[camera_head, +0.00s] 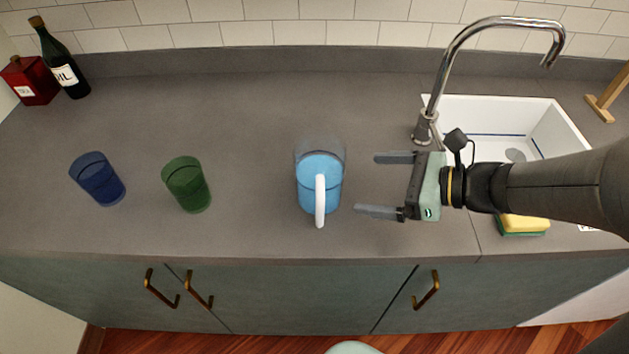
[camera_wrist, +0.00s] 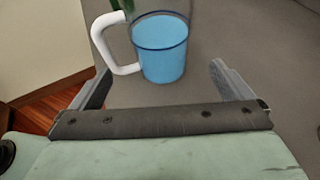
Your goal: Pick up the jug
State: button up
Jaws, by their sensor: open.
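The jug (camera_head: 320,178) is clear with blue contents and a white handle that faces the counter's front edge. It stands upright on the grey counter, near the middle of the head view. My gripper (camera_head: 377,184) is to the right of the jug, open and empty, its two fingers pointing left toward it. In the wrist view the jug (camera_wrist: 163,50) is beyond the fingertips, roughly between their directions, with its handle on the left side. My gripper (camera_wrist: 163,80) shows its two fingers spread apart there, not touching the jug.
A green cup (camera_head: 187,184) and a blue cup (camera_head: 97,179) stand left of the jug. An oil bottle (camera_head: 62,66) and a red container (camera_head: 30,80) are at the back left. The faucet (camera_head: 436,88), sink (camera_head: 560,128) and sponge (camera_head: 523,224) are on the right.

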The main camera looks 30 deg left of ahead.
jog(key=p+x, duration=0.1)
jog(key=x, duration=1.1)
jog(key=shift+d, duration=0.1)
jog(key=c, duration=1.3)
jog(key=shift+r, duration=0.15)
jog(key=c, duration=0.4)
jog(key=shift+r, duration=0.1)
